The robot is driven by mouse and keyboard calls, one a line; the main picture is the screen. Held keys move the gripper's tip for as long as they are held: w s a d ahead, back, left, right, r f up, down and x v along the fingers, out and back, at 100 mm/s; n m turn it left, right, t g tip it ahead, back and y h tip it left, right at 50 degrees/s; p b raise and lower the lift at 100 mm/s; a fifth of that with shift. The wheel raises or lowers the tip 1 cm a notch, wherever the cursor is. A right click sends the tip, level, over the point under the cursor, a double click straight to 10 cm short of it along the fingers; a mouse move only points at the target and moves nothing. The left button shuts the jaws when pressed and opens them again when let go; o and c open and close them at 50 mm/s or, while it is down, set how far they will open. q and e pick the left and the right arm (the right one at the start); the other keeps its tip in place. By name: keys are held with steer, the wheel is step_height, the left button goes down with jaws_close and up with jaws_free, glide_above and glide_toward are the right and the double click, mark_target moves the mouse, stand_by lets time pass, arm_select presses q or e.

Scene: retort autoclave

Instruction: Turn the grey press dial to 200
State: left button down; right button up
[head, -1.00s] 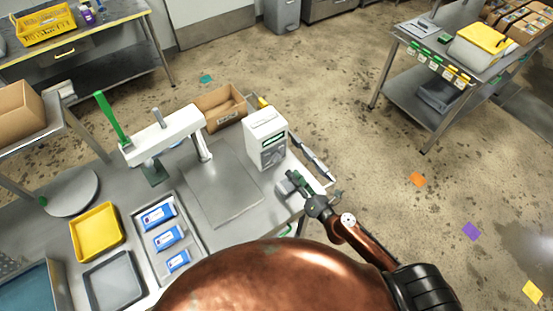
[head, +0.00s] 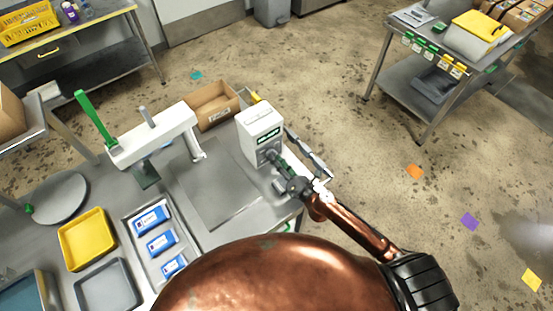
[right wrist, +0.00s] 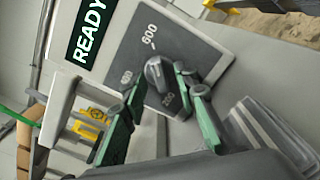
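The grey dial (right wrist: 158,74) sits on a dark square plate on the white press control box (head: 259,128). In the right wrist view, the plate reads 600 above the dial and 200 below it, with a less clear label at its left. I cannot tell exactly where the dial points. My right gripper (right wrist: 161,77) is open, with its green fingertips either side of the dial; I cannot tell whether they touch it. In the head view, my right gripper (head: 273,159) reaches the front of the box and hides part of the dial. My left gripper is not in view.
The box's display (right wrist: 89,30) reads READY. The white press arm (head: 152,136) with a green lever stands left of the box. A tray (head: 133,222) holds blue-and-white packs. A cardboard box (head: 211,104) stands behind. Floor right of the bench is mostly clear.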

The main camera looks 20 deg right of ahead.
steer(key=shift+w, duration=0.2)
steer(key=shift+c, duration=0.2)
jaws_close()
